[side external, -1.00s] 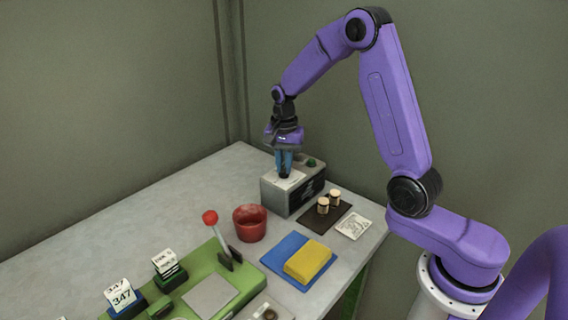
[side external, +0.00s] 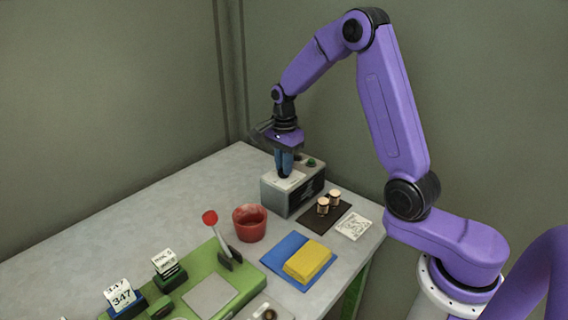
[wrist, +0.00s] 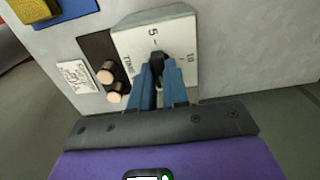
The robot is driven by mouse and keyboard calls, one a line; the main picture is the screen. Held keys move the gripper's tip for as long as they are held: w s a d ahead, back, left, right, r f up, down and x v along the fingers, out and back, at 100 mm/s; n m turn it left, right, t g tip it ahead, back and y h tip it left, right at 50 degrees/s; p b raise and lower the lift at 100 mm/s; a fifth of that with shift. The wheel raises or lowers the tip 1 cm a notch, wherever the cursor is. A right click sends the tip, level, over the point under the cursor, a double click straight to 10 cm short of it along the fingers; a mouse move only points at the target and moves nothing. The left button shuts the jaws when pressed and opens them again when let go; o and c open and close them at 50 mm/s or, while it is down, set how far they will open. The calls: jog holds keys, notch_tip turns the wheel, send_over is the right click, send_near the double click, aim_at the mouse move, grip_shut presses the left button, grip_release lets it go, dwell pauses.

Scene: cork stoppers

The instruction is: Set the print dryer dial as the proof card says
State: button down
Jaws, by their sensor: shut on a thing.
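The print dryer (side external: 282,199) is a grey box with a pale top and a dark front panel, at the back right of the table. Its top plate also shows in the wrist view (wrist: 183,36), marked "5", "10" and what reads like "TIMER". My gripper (side external: 284,175) points down with blue fingers shut on the dark dial (wrist: 157,57). The fingers hide part of the dial, and I cannot tell its exact setting. A white printed card (side external: 354,226) lies flat at the table's right edge; its print is too small to read.
Two cork stoppers (side external: 323,206) stand on a dark mat beside the dryer. A red pot (side external: 249,223), a yellow block (side external: 307,260) on a blue mat (side external: 277,260) and a green press (side external: 237,279) with a red-knobbed lever stand nearer. Number cards (side external: 122,295) stand at lower left; the back left is clear.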

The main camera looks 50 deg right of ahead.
jog(key=c, duration=1.1)
grip_release()
jog(key=shift+r, duration=0.1)
notch_tip(320, 180, up, 17)
jog(key=shift+r, duration=0.1)
